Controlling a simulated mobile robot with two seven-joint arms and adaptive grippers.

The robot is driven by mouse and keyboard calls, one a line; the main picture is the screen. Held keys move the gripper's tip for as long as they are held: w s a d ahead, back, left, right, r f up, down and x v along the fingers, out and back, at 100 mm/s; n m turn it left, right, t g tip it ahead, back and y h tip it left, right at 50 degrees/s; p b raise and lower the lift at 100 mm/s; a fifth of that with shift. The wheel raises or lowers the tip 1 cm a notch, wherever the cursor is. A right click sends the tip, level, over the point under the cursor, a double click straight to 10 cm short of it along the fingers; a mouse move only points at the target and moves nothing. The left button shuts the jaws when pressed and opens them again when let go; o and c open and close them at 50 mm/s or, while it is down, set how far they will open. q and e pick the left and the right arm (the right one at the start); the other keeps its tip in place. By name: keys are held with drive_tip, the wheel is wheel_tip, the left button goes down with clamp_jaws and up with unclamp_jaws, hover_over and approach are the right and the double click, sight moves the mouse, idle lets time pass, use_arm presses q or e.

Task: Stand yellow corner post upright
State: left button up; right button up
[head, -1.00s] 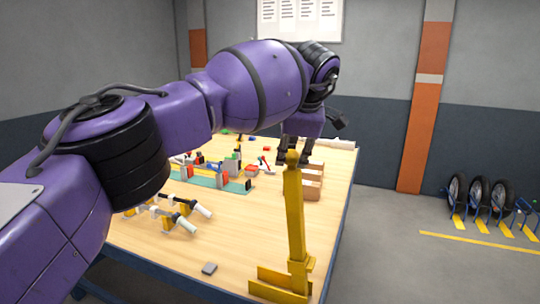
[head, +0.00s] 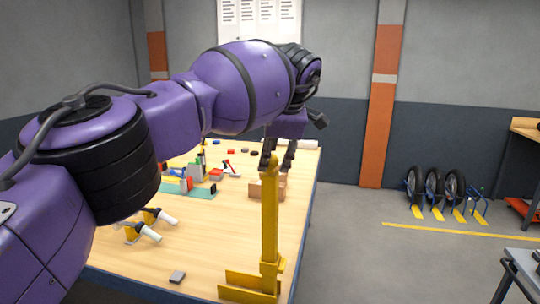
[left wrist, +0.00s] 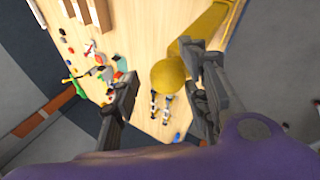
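The yellow corner post (head: 269,215) rises nearly vertical at the table's near right corner in the head view, with flat yellow plates (head: 248,281) at its foot. Its top overlaps my left gripper (head: 277,158), whose dark fingers point down there. In the left wrist view the post's round yellow knob (left wrist: 171,75) shows between the fingers of my left gripper (left wrist: 160,88), closer to the right finger. These fingers are spread apart and do not close on the post. I cannot tell whether a finger touches it. My right gripper is out of view.
The wooden table (head: 215,250) holds a green mat (head: 200,193) with small parts, cardboard boxes (head: 258,190), white-handled tools (head: 160,216) and a small grey block (head: 177,277). Black wheels (head: 433,187) stand on the floor at the right. Open floor lies right of the table.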

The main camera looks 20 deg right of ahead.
use_arm(q)
drive_tip(key=shift+s+d, duration=0.25)
drive_tip(key=shift+d, duration=0.1)
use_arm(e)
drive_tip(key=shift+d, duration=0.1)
use_arm(q)
drive_tip(key=shift+a+f, duration=0.1)
drive_tip(key=shift+f, duration=0.05)
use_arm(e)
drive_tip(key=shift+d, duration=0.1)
use_arm(q)
drive_tip(key=v, duration=1.2)
